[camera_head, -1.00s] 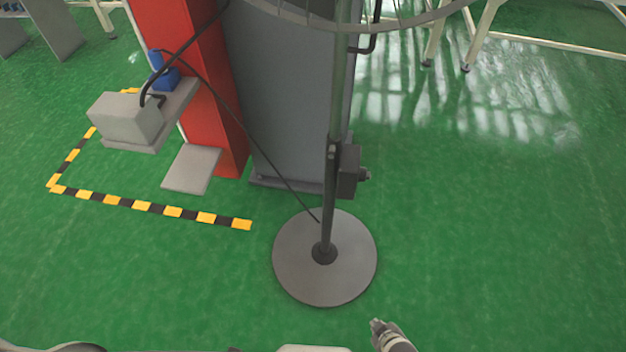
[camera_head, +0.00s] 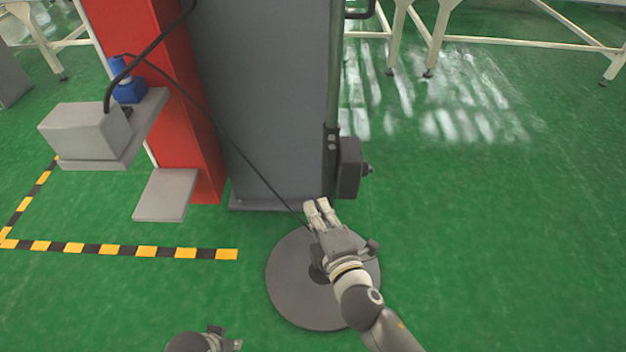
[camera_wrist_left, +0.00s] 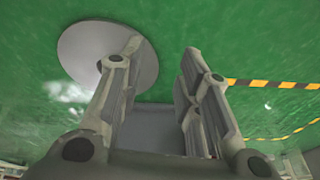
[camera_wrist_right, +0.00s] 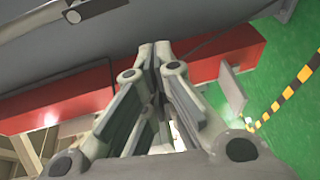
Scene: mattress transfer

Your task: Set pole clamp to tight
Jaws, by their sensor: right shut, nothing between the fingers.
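The pole clamp (camera_head: 349,168) is a dark box on the upright pole (camera_head: 334,85), with a small knob (camera_head: 367,169) on its right side. The knob's setting is too small to read. My right gripper (camera_head: 318,208) is shut and empty, just below and left of the clamp and apart from it in the picture. It hides the lower pole. In the right wrist view its fingertips (camera_wrist_right: 155,48) meet. My left gripper (camera_wrist_left: 162,45) is open and empty in the left wrist view; only part of it shows at the head view's bottom edge.
The round base (camera_head: 290,285) of the pole stands on the green floor. A grey cabinet (camera_head: 262,90) and red column (camera_head: 165,95) stand behind. A black cable (camera_head: 258,175) runs down toward the base. Striped tape (camera_head: 145,251) lies left.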

